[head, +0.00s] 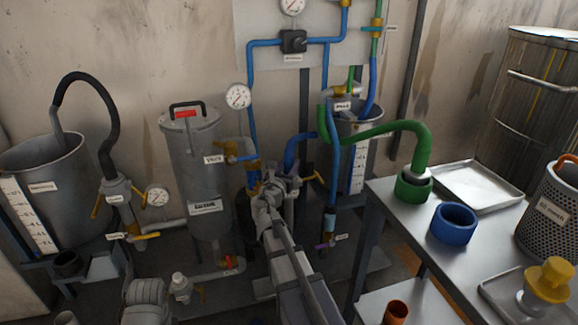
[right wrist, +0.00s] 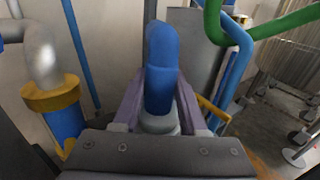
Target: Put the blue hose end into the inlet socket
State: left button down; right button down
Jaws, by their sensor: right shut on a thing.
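A thick blue hose (head: 298,143) curves down from beside the back bucket to my right gripper (head: 282,184). In the right wrist view the gripper (right wrist: 160,92) is shut on the blue hose end (right wrist: 159,122), whose grey collar sits between the two fingers. The hose arches above the fingers. The tip is hidden behind the gripper. My left gripper does not show.
The lidded grey vessel (head: 195,170) with brass valves stands just left of the gripper. Blue pipes and gauges are behind. On the right, a metal table (head: 400,205) carries a blue ring holder (head: 453,223) and a green holder (head: 412,187) with the green hose (head: 405,128) in it.

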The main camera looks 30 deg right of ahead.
jog(key=shift+c, duration=1.8)
grip_release()
jog(key=v, duration=0.8)
